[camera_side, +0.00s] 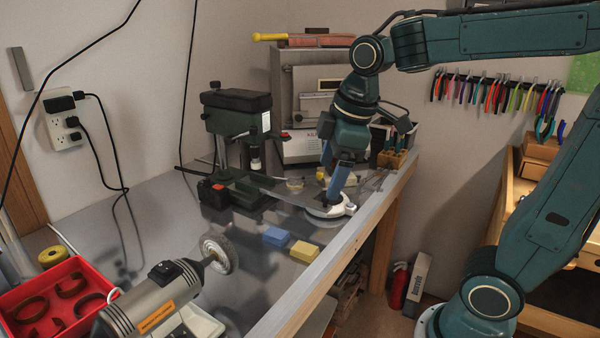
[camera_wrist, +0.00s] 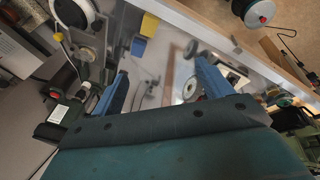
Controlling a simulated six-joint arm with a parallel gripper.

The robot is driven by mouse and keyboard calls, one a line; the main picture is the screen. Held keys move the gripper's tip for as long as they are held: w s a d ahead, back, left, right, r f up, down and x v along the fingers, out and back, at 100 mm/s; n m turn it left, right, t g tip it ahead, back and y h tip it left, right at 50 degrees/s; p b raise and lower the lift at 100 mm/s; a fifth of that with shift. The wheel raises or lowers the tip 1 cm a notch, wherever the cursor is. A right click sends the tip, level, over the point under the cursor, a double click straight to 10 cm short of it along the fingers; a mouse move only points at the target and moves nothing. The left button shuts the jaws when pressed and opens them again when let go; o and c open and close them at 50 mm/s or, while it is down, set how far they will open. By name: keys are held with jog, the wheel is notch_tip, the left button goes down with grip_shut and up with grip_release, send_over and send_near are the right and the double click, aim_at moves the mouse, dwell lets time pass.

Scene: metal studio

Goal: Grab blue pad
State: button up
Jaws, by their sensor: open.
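The blue pad (camera_side: 276,237) lies flat on the grey metal bench top, just left of a yellow pad (camera_side: 304,252). In the wrist view the blue pad (camera_wrist: 138,46) shows beyond my fingers, close to the yellow pad (camera_wrist: 149,25). My gripper (camera_side: 334,192) points down behind and to the right of the pads, apart from them, above or beside a white round-based tool on the bench. In the wrist view my gripper (camera_wrist: 162,68) has its two blue fingers wide apart with nothing held between them.
A white round-based tool (camera_side: 331,209) stands near the bench's right edge. A dark green drill press (camera_side: 235,120) stands at the back. A bench grinder (camera_side: 160,298) and a red tray (camera_side: 18,297) are at the front left. The bench around the pads looks clear.

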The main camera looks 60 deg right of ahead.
jog(key=w+d+f+n+g, duration=0.2)
jog(key=w+n, duration=0.3)
jog(key=w, duration=0.4)
jog(key=n+g, duration=0.1)
jog(key=n, duration=0.5)
send_over(276, 233)
notch_tip(276, 233, down, 7)
jog(key=shift+w+d+r, duration=0.1)
jog(key=shift+w+d, duration=0.1)
jog(key=shift+f, duration=4.3)
jog(key=shift+s+a+f, duration=0.1)
jog(key=shift+f, duration=1.2)
jog(key=shift+s+a+f, duration=0.1)
jog(key=shift+f, duration=1.2)
jog(key=c, duration=1.1)
